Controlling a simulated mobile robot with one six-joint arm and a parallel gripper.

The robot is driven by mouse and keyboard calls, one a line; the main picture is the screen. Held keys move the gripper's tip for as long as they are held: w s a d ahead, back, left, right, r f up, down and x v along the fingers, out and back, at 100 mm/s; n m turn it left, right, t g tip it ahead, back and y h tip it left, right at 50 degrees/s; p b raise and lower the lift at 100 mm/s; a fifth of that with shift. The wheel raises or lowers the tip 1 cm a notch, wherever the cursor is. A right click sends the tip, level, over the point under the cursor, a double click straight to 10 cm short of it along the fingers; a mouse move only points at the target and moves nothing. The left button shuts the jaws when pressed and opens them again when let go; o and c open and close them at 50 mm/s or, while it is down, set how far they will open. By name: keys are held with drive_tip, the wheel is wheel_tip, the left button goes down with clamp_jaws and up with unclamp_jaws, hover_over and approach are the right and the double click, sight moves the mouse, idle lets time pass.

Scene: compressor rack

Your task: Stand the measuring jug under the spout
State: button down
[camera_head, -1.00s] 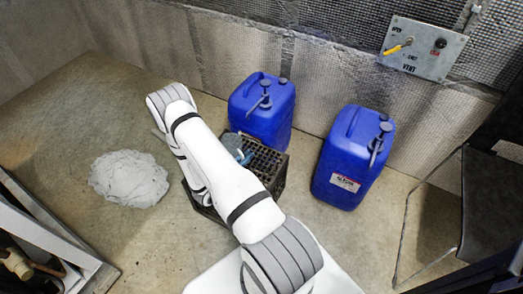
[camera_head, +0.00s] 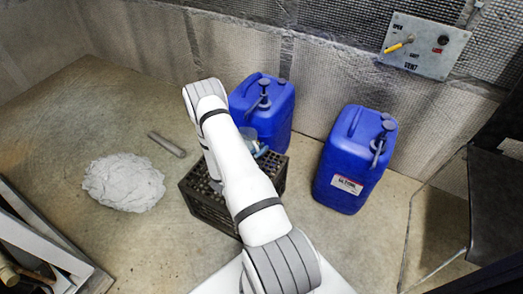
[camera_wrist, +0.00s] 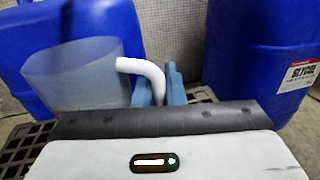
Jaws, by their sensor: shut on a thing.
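The measuring jug (camera_wrist: 72,78) is a translucent grey cup with a white handle (camera_wrist: 146,72), at the left of the wrist view. My gripper (camera_wrist: 160,88) has its blue fingers shut on the handle. In the head view the jug (camera_head: 248,137) is mostly hidden by my arm, in front of the left blue canister (camera_head: 268,115) at the back of the black crate. Its dark pump spout (camera_head: 264,90) hangs on the canister's front, above the jug. The right blue canister (camera_head: 345,165) has a similar spout (camera_head: 378,145). I cannot tell whether the jug touches the crate.
The black lattice crate (camera_head: 208,208) stands below my arm. A crumpled grey heap (camera_head: 123,183) and a grey bar (camera_head: 167,144) lie on the floor to the left. A wall panel (camera_head: 425,47) has a yellow lever. Floor between the canisters is clear.

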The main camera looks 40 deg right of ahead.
drive_tip(key=shift+f, duration=0.25)
drive_tip(key=c, duration=1.5)
unclamp_jaws()
drive_tip(key=shift+r, duration=0.1)
